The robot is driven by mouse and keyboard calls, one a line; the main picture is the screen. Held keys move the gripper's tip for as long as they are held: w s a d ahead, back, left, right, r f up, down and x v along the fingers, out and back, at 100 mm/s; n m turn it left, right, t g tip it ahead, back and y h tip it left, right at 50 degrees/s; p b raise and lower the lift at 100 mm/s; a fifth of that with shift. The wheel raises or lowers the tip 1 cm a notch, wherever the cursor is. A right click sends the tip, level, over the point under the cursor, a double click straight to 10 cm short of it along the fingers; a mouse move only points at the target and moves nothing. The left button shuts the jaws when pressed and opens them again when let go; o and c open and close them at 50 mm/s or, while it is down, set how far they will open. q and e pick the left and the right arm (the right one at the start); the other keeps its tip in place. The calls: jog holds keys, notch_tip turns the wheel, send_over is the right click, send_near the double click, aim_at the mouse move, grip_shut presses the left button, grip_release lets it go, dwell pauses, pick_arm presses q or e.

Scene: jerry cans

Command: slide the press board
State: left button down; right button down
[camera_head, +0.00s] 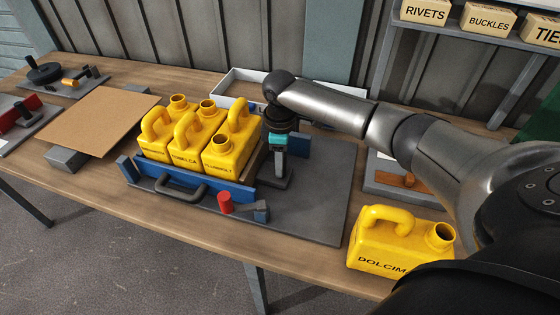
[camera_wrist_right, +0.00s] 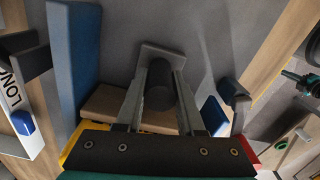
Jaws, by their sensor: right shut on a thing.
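The press board (camera_wrist_right: 105,103) shows in the right wrist view as a brown board with a dark round handle (camera_wrist_right: 160,84) on it. My right gripper (camera_wrist_right: 160,62) is shut around this handle. In the head view the right gripper (camera_head: 278,172) stands at the right end of the blue-walled fixture, beside the yellow jerry cans (camera_head: 228,150), and mostly hides the board. Several cans stand upright, packed together between the blue walls (camera_head: 190,184). I cannot tell whether the board touches the cans. My left gripper is not in view.
A grey handle (camera_head: 182,190) and a red knob (camera_head: 225,202) sit at the fixture's front. The grey base plate (camera_head: 318,195) is clear to the right. Another yellow can (camera_head: 385,245) stands at the front right. A brown panel (camera_head: 100,120) lies at the left.

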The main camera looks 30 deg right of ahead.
dwell(0.4)
jog(key=shift+s+d+p, duration=0.1)
jog(key=shift+s+p, duration=0.05)
jog(key=shift+p, duration=0.15)
jog(key=s+d+p, duration=0.2)
jog(key=p, duration=0.1)
jog(key=s+d+p, duration=0.2)
jog(key=s+p, duration=0.1)
jog(key=s+d+p, duration=0.2)
jog(key=s+p, duration=0.1)
jog(key=shift+d+r, duration=0.1)
jog(key=shift+d, duration=0.2)
jog(key=shift+s+d, duration=0.25)
jog(key=shift+d, duration=0.1)
jog(key=c, duration=0.5)
grip_release()
jog(key=shift+a, duration=0.1)
